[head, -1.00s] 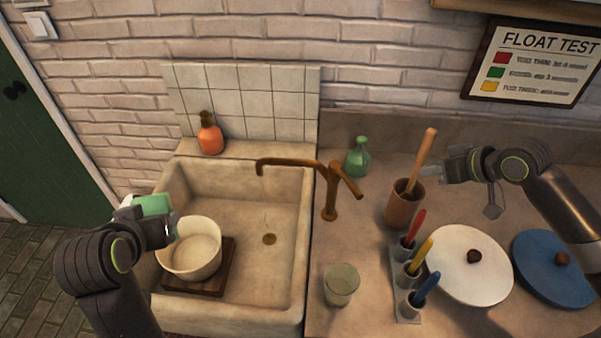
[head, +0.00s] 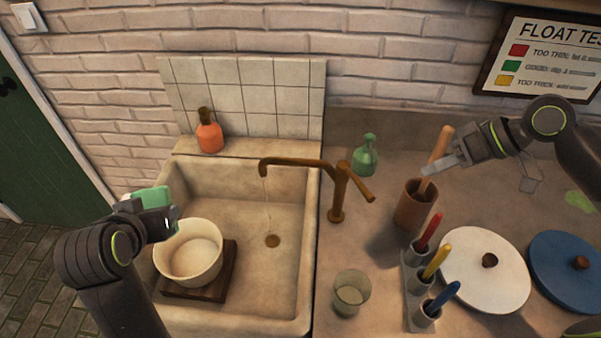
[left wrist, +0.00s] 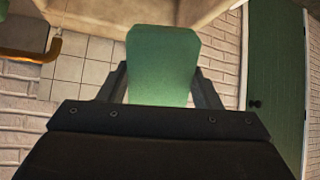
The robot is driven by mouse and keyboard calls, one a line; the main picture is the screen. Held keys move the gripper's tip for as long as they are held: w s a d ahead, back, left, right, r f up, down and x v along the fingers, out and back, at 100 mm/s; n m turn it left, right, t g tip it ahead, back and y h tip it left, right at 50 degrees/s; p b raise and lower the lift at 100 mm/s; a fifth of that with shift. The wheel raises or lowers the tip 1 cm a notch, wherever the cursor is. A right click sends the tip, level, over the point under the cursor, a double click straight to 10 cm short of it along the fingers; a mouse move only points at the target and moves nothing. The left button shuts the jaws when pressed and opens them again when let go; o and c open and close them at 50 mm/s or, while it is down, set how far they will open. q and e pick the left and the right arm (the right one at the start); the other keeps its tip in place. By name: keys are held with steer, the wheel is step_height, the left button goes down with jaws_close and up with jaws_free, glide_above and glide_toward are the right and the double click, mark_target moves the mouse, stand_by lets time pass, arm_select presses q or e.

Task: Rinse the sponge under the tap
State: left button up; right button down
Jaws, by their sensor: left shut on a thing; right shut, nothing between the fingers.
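The green sponge (head: 152,198) is held in my left gripper (head: 160,206), above the left rim of the sink (head: 300,215), behind and left of the white bowl. In the left wrist view the sponge (left wrist: 163,65) sits between the two fingers. The brown tap (head: 320,172) stands at the sink's right side, its spout reaching left over the basin. A thin stream of water seems to fall from the spout. The sponge is well left of the stream. My right gripper (head: 432,168) is shut and empty beside the wooden handle in the brown pot.
A white bowl (head: 188,254) stands on a wooden board (head: 229,268) in the sink. An orange bottle (head: 209,136) is on the back ledge. Right of the sink are a green bottle (head: 366,158), a glass (head: 350,294), a brown pot (head: 414,206), colored-handled tools and two lids.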

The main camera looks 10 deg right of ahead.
arm_select(q)
steer(key=shift+r+p, duration=0.45)
steer(key=shift+w+r+p, duration=0.1)
steer(key=shift+r+p, duration=0.55)
steer(key=shift+p, duration=0.05)
steer(key=shift+r, duration=0.15)
arm_select(e)
steer(key=w+a+f, duration=0.2)
steer(key=a+f, duration=0.4)
steer(key=a, duration=0.3)
